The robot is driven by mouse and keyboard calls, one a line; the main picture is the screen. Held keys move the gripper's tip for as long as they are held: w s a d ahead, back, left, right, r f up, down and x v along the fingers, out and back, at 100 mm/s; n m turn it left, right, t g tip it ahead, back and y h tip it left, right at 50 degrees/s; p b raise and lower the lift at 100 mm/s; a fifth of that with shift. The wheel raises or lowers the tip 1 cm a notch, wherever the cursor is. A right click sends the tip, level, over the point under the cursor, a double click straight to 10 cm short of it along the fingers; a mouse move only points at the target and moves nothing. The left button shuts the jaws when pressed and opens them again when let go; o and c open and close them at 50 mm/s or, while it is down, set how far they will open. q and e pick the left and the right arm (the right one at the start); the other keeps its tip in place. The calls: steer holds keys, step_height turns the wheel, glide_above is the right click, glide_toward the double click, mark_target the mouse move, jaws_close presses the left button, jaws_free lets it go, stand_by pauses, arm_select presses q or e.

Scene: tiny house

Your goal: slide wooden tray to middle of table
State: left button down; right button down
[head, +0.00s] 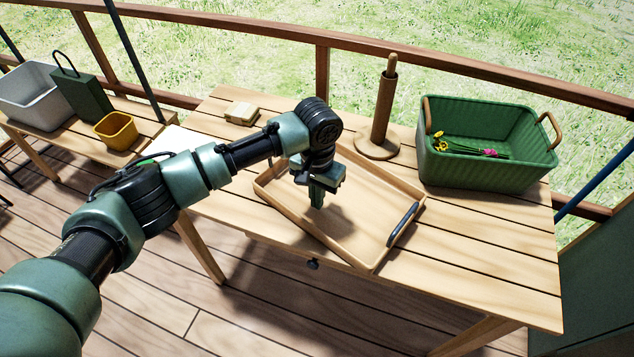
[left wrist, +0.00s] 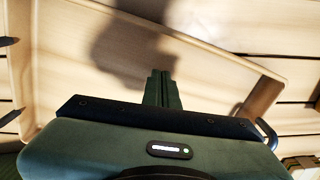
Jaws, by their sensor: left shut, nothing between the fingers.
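The wooden tray (head: 350,235) lies on the slatted wooden table (head: 480,275), turned at an angle, with its near corner close to the table's front edge. It is empty and has a dark handle (head: 403,224) at its right end. My left gripper (head: 318,205) points down over the left part of the tray, inside its rim. Its fingers are together and hold nothing. I cannot tell whether the fingertips touch the tray floor. In the left wrist view the shut fingers (left wrist: 161,90) show over the tray (left wrist: 75,65). My right gripper is not in view.
A green basket (head: 480,172) with flowers stands at the table's back right. A wooden paper-towel stand (head: 380,146) is just behind the tray. A small wooden box (head: 242,113) sits at the back left. The table is clear right of the tray. A railing runs behind.

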mark_target(308, 214)
arm_select(q)
steer(key=shift+s+a+f, duration=0.15)
steer(key=shift+f, duration=0.45)
steer(key=s, duration=0.1)
steer(key=s+a+p, duration=0.1)
steer(key=s, duration=0.1)
steer(key=shift+a+r, duration=0.15)
steer(key=shift+a, duration=0.05)
steer(key=shift+s, duration=0.15)
steer(key=shift+p, duration=0.35)
steer(key=s+a+p, duration=0.1)
steer(key=s+p, duration=0.1)
steer(key=p, duration=0.1)
steer(key=shift+a+r, duration=0.1)
steer(key=shift+s+a+p, duration=0.15)
steer(key=shift+s+p, duration=0.2)
steer(key=shift+s+a, duration=0.1)
steer(key=shift+s, duration=0.15)
steer(key=shift+f, duration=0.2)
